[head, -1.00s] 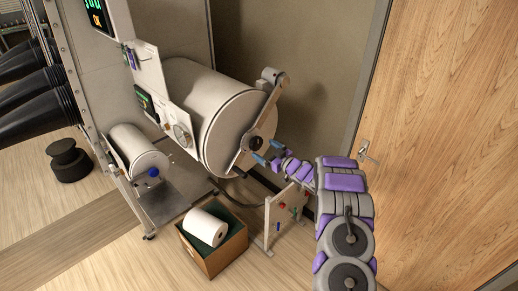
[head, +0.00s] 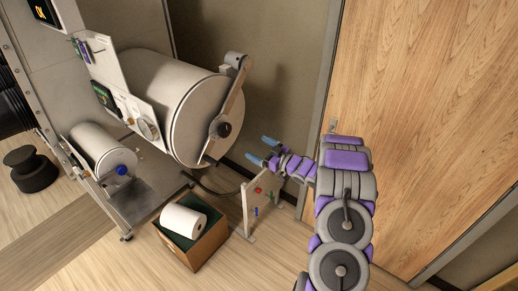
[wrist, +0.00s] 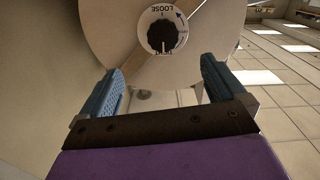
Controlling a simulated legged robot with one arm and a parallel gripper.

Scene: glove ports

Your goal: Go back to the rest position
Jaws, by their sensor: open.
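My gripper (head: 262,151) is open and empty, its blue fingertips spread apart. In the head view it is to the right of and a little below the large white cylinder (head: 195,115), with a gap between them. The cylinder's round end has a lever arm (head: 233,95) across it with a dark hub. In the wrist view the gripper (wrist: 162,90) points toward a pale round face with a black knob (wrist: 161,35) marked LOOSE. Nothing is between the fingers.
A cardboard box (head: 208,249) with a white roll (head: 183,220) stands on the floor. A small panel stand (head: 257,205) is below my gripper. A smaller cylinder (head: 100,148) is at left. A wooden door (head: 430,110) is close on the right.

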